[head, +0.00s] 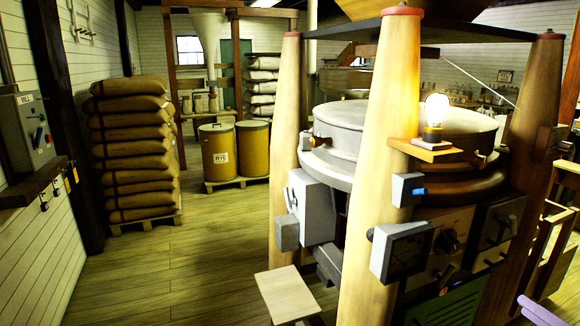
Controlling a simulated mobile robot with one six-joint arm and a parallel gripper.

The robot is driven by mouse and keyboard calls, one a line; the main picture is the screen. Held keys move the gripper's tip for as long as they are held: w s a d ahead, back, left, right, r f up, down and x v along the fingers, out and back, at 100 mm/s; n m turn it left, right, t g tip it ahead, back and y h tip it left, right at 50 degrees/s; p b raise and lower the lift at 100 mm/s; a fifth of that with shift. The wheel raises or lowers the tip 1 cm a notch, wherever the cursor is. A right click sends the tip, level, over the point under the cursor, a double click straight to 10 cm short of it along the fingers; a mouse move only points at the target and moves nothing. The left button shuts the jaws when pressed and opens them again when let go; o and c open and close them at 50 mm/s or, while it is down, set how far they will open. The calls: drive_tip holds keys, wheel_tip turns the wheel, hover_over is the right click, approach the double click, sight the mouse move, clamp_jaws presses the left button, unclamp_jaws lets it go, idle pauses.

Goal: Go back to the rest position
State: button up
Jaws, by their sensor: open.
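My gripper is not in view, and no arm can be made out for certain. A large round millstone casing (345,135) on a wooden frame fills the right half of the head view. A thick wooden post (378,150) stands in front of it, with a lit bulb (436,108) on a small wooden shelf beside it. A grey box with a dark face (402,251) is fixed low on the post. A purple piece (540,312) shows at the bottom right corner, cut off by the edge; I cannot tell what it is.
A small wooden step or stool (286,293) stands before the mill. Stacked brown sacks (132,150) rest on a pallet at left. Two yellow drums (219,152) stand behind. A grey control box (30,130) is on the left wall. The plank floor (185,265) between is clear.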

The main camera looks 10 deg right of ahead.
drive_tip(key=w+a+f+n+g+y+p, duration=0.1)
drive_tip(key=w+a+f+n+g+y, duration=0.2)
drive_tip(key=w+a, duration=0.6)
drive_tip(key=w+a+f+g+y, duration=0.1)
drive_tip(key=w+a+f+y, duration=0.35)
drive_tip(key=a, duration=0.65)
drive_tip(key=w+a+f+n+g+p, duration=0.1)
drive_tip(key=a+f+g, duration=0.2)
drive_tip(key=a+f, duration=0.35)
drive_tip(key=a+f+n+g+y, duration=0.15)
drive_tip(key=a+f, duration=0.25)
drive_tip(key=a, duration=0.6)
drive_tip(key=w+a+f+g+p, duration=0.1)
drive_tip(key=a+f+g, duration=0.2)
drive_tip(key=a+f, duration=0.35)
drive_tip(key=s+a+f+n+g+h, duration=0.2)
drive_tip(key=s+a+f+g+h, duration=0.2)
drive_tip(key=s+a+f+g, duration=0.85)
drive_tip(key=s+a+f+n+h+p, duration=0.1)
drive_tip(key=s+f+h, duration=0.1)
drive_tip(key=s+f, duration=0.4)
drive_tip(key=s+a+f+h, duration=0.2)
drive_tip(key=s+f+h, duration=0.1)
drive_tip(key=s, duration=0.5)
drive_tip(key=d+f+m+t+h, duration=0.1)
drive_tip(key=d+f+h, duration=0.2)
drive_tip(key=d, duration=0.6)
drive_tip(key=shift+s+d+f+m+h, duration=0.2)
drive_tip(key=shift+s+m+h, duration=0.2)
drive_tip(key=shift+h, duration=0.4)
